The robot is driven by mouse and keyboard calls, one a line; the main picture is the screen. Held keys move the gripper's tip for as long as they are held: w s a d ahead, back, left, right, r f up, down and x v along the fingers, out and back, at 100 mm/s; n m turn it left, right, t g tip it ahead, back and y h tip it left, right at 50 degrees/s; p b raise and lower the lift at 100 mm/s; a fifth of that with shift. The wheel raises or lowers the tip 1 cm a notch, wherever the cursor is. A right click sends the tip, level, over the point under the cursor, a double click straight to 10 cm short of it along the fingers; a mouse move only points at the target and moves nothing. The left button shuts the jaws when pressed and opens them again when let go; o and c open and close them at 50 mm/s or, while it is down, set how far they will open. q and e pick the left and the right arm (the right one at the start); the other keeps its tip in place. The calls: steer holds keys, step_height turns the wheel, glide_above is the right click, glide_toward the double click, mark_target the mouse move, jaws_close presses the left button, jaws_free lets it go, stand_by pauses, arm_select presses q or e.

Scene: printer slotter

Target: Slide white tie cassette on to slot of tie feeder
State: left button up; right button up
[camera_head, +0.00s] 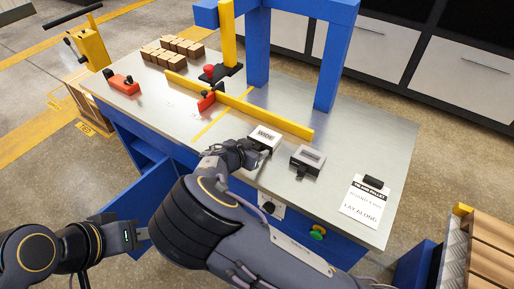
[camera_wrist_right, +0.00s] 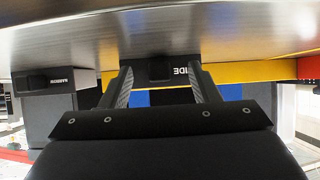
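A small box with a white top marked "WIDE" (camera_head: 264,136) stands on the steel workbench; it looks like the white tie cassette. In the right wrist view the box (camera_wrist_right: 176,70) shows its dark front between the fingertips. My right gripper (camera_head: 242,154) is at the box's near left side. Its two fingers (camera_wrist_right: 161,72) are spread, with a gap at the left finger; contact at the right finger is unclear. My left gripper (camera_head: 140,234) is low at the left, away from the bench, and its fingers are not clear. I cannot tell which part is the tie feeder.
A similar grey-topped box (camera_head: 307,159) stands close right of it. A yellow bar (camera_head: 250,108) crosses the bench behind, under a blue frame (camera_head: 334,55). Red fixtures (camera_head: 207,99), brown blocks (camera_head: 172,50) and a printed sheet (camera_head: 364,202) are also on the bench.

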jaws_close()
steer(key=shift+r+b, duration=0.4)
steer(key=shift+b, duration=0.05)
stand_by(0.4)
steer(key=shift+r, duration=0.1)
steer(key=shift+r+p, duration=0.55)
steer(key=shift+r, duration=1.85)
